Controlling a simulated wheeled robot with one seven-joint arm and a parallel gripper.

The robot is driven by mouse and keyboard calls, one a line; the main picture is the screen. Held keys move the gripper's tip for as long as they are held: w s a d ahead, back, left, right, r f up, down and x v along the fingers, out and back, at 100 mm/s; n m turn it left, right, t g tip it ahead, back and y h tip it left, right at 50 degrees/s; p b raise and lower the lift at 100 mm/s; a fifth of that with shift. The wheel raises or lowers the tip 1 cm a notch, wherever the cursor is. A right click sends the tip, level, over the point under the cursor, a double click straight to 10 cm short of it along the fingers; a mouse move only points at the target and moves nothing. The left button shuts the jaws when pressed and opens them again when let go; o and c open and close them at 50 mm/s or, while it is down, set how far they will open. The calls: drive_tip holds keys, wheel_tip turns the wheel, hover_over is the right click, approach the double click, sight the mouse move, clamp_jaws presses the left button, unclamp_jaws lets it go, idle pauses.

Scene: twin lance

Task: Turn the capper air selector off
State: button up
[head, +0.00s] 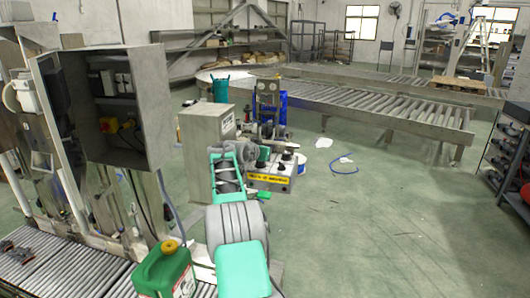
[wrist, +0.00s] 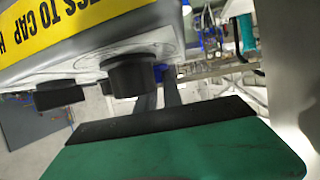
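The capper control box (head: 270,180) is grey with a yellow label on its front and stands low near the middle of the head view. Several dark knobs sit on its panel. In the wrist view two black knobs show close up, one at the left (wrist: 60,95) and one nearer the middle (wrist: 132,75). Which one is the air selector, and its setting, cannot be read. My gripper (head: 264,158) is beside the box, small and partly hidden by my arm. One green finger with a black pad (wrist: 165,122) shows below the knobs, apart from them, with nothing against its pad.
A roller conveyor (head: 390,105) runs behind to the right. An open electrical box (head: 125,105) and a green jug (head: 165,272) are at the left.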

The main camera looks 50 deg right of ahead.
drive_tip(key=o, duration=0.4)
drive_tip(key=shift+o, duration=0.2)
drive_tip(key=shift+r, duration=0.35)
drive_tip(key=r, duration=0.1)
drive_tip(key=r+b, duration=0.1)
drive_tip(key=r, duration=0.1)
drive_tip(key=shift+s+a+r+b, duration=0.15)
drive_tip(key=shift+s+a+b, duration=0.1)
drive_tip(key=shift+a+b, duration=0.1)
drive_tip(key=s+a+r+b, duration=0.4)
drive_tip(key=s+a+r, duration=0.5)
drive_tip(key=shift+a+b, duration=0.3)
drive_tip(key=shift+a, duration=0.1)
drive_tip(key=shift+w, duration=0.1)
